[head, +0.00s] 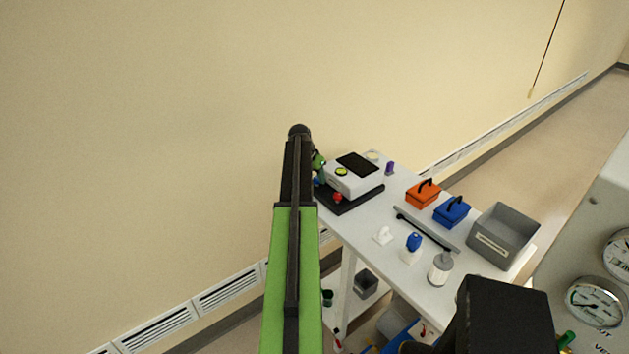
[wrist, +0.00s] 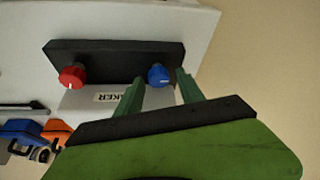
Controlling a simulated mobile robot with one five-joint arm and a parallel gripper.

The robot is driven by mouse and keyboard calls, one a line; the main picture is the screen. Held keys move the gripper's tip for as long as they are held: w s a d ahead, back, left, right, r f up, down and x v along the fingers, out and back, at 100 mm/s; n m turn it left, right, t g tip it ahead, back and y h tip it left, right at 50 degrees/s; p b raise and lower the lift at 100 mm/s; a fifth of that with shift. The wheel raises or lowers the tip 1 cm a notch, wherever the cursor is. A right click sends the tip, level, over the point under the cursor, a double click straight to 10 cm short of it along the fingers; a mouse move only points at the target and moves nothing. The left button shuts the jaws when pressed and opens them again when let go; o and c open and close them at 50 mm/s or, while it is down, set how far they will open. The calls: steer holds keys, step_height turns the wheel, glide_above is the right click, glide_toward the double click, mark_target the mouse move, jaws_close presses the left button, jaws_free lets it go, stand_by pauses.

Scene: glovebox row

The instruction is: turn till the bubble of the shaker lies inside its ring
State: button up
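The shaker (head: 352,177) is a white box with a dark top on a black base at the table's far left end. Its round yellow-green bubble level (head: 341,171) shows on top; the bubble is too small to place against its ring. In the wrist view, the black base (wrist: 115,58) carries a red knob (wrist: 73,76) at left and a blue knob (wrist: 158,75) at right. My gripper (wrist: 160,80) is open, its green fingers on either side of the blue knob with small gaps visible. In the head view my arm partly hides the gripper (head: 318,163).
On the table (head: 385,262) are an orange box (head: 422,195), a blue box (head: 452,211), a dark bar (head: 425,229), bottles (head: 440,268) and a grey bin (head: 503,238). A wall stands behind. A panel with gauges (head: 595,302) is at right.

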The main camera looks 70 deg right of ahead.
jaws_close()
steer(key=shift+a+f, duration=0.1)
steer(key=shift+a, duration=0.15)
steer(key=shift+d, duration=0.2)
steer(key=shift+d+r+m, duration=0.1)
steer(key=shift+r+m, duration=0.1)
steer(key=shift+m, duration=0.1)
steer(key=shift+w+d+m+g, duration=0.15)
steer(key=shift+m+g, duration=0.15)
steer(key=shift+m, duration=0.3)
steer(key=m+g, duration=0.1)
steer(key=m, duration=0.3)
steer(key=shift+w+d+y, duration=0.1)
steer(key=shift+y, duration=0.3)
steer(key=shift+m+g+y, duration=0.5)
steer(key=shift+m+g, duration=0.1)
steer(key=shift+m, duration=1.3)
